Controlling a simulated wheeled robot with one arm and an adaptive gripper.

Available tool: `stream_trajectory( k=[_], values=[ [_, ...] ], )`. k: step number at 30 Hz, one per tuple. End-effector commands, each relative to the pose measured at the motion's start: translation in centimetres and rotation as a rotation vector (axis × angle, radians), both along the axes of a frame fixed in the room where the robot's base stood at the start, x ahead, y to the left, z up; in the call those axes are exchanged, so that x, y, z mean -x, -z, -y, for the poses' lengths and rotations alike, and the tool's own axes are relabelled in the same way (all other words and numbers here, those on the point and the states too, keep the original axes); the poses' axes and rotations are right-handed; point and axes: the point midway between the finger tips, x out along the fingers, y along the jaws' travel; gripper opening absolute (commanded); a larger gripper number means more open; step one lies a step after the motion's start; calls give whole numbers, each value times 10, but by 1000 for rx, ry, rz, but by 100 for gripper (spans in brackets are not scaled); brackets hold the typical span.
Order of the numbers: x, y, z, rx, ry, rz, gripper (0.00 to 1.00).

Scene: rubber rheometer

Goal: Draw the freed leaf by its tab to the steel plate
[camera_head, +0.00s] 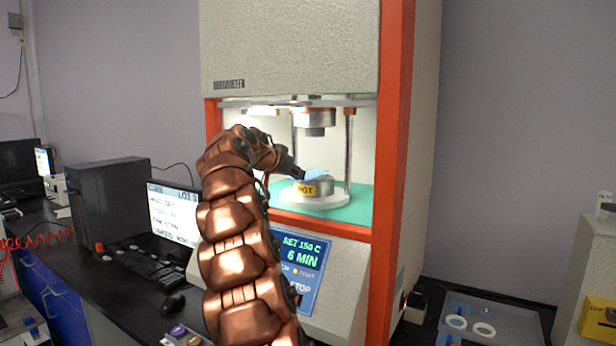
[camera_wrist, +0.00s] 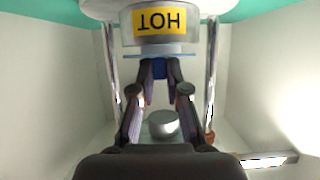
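A thin light-blue leaf (camera_head: 318,174) lies on or just above the round lower die (camera_head: 326,187) marked HOT; I cannot tell whether they touch. In the wrist view, upside down, the leaf (camera_wrist: 190,55) is edge-on beside the HOT die (camera_wrist: 160,38). Its dark-blue tab (camera_wrist: 160,69) fills the gap between my fingertips. My gripper (camera_wrist: 160,71) looks shut on this tab. In the head view my gripper (camera_head: 298,174) reaches in from the left, and the tab is hidden. I cannot make out the steel plate for certain.
The upper die (camera_head: 314,122) hangs above, with steel posts (camera_head: 349,150) on both sides and an orange frame (camera_head: 388,160) at right. A monitor (camera_head: 174,212) stands left. A tray (camera_head: 510,318) with white rings (camera_head: 484,329) is at lower right.

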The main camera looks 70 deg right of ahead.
Motion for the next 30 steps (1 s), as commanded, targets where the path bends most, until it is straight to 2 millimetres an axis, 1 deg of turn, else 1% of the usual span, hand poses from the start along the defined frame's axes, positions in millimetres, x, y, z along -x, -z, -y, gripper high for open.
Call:
stream_trajectory(
  k=[17, 30],
  values=[
    [0, -1, 0, 0, 0, 0, 0],
    [0, -11, 0, 1, -1, -1, 0]
  ],
)
